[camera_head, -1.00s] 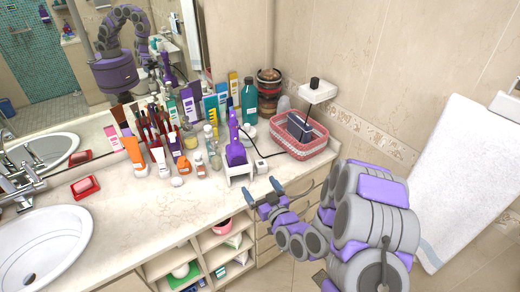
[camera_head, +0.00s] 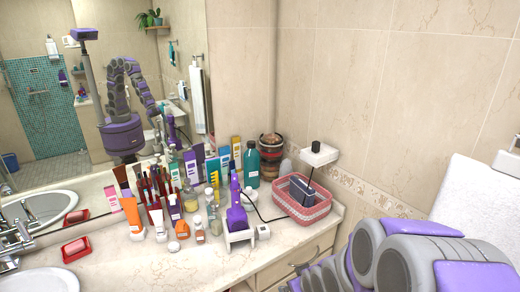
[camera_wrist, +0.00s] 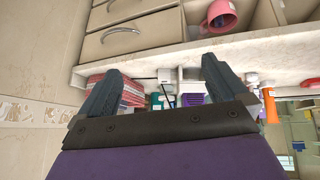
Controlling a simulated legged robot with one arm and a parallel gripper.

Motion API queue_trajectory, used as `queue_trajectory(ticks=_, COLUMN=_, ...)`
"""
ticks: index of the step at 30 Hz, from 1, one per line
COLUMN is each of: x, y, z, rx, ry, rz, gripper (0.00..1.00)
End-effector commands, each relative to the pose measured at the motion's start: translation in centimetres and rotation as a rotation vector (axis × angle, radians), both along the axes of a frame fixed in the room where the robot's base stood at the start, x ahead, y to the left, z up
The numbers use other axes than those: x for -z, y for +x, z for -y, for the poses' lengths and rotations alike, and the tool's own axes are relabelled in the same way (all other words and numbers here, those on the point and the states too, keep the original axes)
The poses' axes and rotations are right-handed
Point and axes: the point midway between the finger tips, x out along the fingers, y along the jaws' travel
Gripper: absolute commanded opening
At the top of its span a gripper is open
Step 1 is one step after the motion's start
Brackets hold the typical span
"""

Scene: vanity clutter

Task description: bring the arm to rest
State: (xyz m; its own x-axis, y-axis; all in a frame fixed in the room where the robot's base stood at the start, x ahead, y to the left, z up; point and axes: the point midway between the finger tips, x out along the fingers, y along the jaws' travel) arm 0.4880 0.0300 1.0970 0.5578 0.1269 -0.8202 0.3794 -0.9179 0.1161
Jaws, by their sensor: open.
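In the wrist view my gripper (camera_wrist: 155,92) is open, with its two dark fingers spread apart and nothing between them. Beyond the fingers lie the edge of the vanity counter (camera_wrist: 160,58) and its drawers (camera_wrist: 130,28), and the picture looks upside down. In the head view my arm (camera_head: 400,262) is folded at the lower right, purple and grey, and the gripper end is out of the frame. The purple handheld device (camera_head: 237,215) stands in a white holder on the counter, apart from my arm.
A pink basket (camera_head: 303,210) sits at the counter's right end. Several bottles and tubes, such as a teal bottle (camera_head: 252,165), crowd the counter by the mirror. A red soap dish (camera_head: 75,249) lies near the sink (camera_head: 40,281). A white towel (camera_head: 475,205) hangs at right.

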Motion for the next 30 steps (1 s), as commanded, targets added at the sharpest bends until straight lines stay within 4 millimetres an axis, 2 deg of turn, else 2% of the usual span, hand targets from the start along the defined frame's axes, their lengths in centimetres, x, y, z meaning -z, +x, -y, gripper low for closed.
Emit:
queue_trajectory(ticks=1, x=-0.9, y=-1.4, z=0.8, rx=0.029, ry=-0.017, rz=-0.037, gripper=1.00)
queue_trajectory(ticks=5, x=-2.3, y=-6.3, z=2.6, rx=0.116, ry=-0.054, rz=-0.178, gripper=1.00)
queue_trajectory(ticks=9, x=-4.0, y=-12.4, z=3.8, rx=0.210, ry=-0.072, rz=-0.331, gripper=1.00)
queue_trajectory(ticks=15, x=-6.4, y=-21.9, z=4.1, rx=0.329, ry=-0.068, rz=-0.550, gripper=1.00)
queue_trajectory(ticks=18, x=-7.4, y=-26.0, z=3.8, rx=0.372, ry=-0.058, rz=-0.641, gripper=1.00)
queue_trajectory(ticks=21, x=-8.2, y=-29.1, z=3.4, rx=0.397, ry=-0.048, rz=-0.710, gripper=1.00)
queue_trajectory(ticks=24, x=-8.6, y=-31.0, z=3.1, rx=0.412, ry=-0.042, rz=-0.754, gripper=1.00)
queue_trajectory(ticks=30, x=-8.9, y=-31.8, z=2.9, rx=0.418, ry=-0.039, rz=-0.773, gripper=1.00)
